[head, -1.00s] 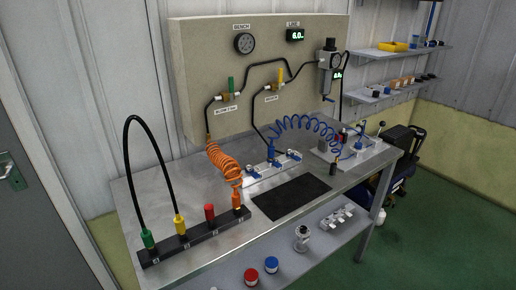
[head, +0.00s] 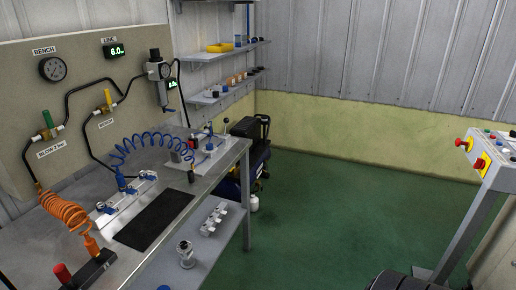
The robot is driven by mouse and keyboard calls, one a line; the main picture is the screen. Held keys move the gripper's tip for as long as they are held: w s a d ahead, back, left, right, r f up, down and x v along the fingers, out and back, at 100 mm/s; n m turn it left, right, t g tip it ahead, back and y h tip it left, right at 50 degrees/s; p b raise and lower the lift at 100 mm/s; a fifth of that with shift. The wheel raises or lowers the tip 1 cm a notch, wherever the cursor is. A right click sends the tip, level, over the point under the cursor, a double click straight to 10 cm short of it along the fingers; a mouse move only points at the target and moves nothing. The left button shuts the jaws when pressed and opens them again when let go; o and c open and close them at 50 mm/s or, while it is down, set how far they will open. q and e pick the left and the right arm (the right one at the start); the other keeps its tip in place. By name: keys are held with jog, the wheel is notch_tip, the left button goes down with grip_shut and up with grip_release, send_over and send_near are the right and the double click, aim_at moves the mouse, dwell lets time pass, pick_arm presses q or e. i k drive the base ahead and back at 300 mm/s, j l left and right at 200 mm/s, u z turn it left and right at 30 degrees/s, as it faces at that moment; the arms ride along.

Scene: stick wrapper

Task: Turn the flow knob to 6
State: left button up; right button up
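I cannot pick out a knob marked as flow in the head view; any markings on small knobs are too small to read. A regulator unit (head: 158,69) with a dark body hangs on the beige panel, with a small green display (head: 172,85) beside it. A LINE display (head: 114,50) reads 6.0, and a round BENCH gauge (head: 53,69) is left of it. A small base plate with fittings and a lever (head: 208,146) sits at the bench's far end, joined to a coiled blue hose (head: 150,143). Neither gripper is in view.
The metal bench (head: 60,243) carries a black mat (head: 155,219) and a coiled orange hose (head: 63,211). A control stand (head: 489,160) with red and yellow buttons is at right. Wall shelves (head: 215,54) hold small items. Green floor (head: 330,210) lies open between bench and stand.

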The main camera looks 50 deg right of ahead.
aim_at(210, 146)
jog(key=z, duration=1.15)
